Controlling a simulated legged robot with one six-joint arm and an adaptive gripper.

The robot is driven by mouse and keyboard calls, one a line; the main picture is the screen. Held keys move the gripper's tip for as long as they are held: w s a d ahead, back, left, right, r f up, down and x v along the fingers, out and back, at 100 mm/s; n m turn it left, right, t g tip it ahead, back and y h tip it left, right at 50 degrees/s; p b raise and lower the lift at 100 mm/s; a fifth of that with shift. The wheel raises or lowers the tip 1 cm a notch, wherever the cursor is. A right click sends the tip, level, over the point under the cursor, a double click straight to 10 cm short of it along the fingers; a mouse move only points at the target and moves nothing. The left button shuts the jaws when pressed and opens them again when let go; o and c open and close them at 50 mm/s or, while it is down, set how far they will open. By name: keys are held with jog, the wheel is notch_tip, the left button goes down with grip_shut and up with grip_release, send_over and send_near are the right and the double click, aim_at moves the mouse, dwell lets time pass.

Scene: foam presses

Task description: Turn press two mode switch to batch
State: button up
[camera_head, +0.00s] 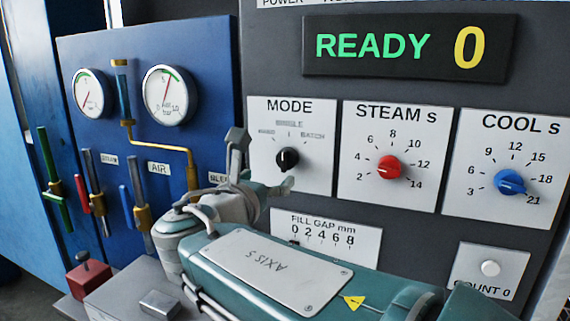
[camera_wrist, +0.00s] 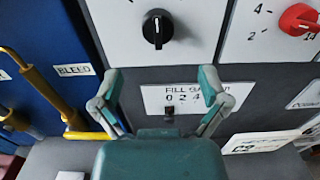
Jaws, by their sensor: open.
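The mode switch (camera_head: 287,160) is a black round knob on a white plate lettered MODE, with SINGLE at the top and BATCH at the upper right. The label at the upper left is too small to read surely. In the wrist view the knob (camera_wrist: 157,29) shows a white line running roughly upright; I cannot tell surely which setting it marks. My gripper (camera_wrist: 160,88) is open and empty, its two fingers spread wide. In the wrist view the knob lies above and between the fingertips, apart from them. In the head view my gripper (camera_head: 262,163) is just left of the knob.
A red STEAM knob (camera_head: 389,167) and a blue COOL knob (camera_head: 510,182) sit to the right. The display (camera_head: 410,46) reads READY 0. A FILL GAP scale (camera_head: 335,240) is below. Yellow BLEED piping (camera_wrist: 38,82) and gauges (camera_head: 169,95) stand left.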

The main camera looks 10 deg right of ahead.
aim_at(282, 164)
jog(key=x, duration=0.6)
jog(key=shift+w, duration=0.5)
jog(key=shift+w+d, duration=0.45)
jog(key=shift+d, duration=0.05)
jog(key=shift+c, duration=0.3)
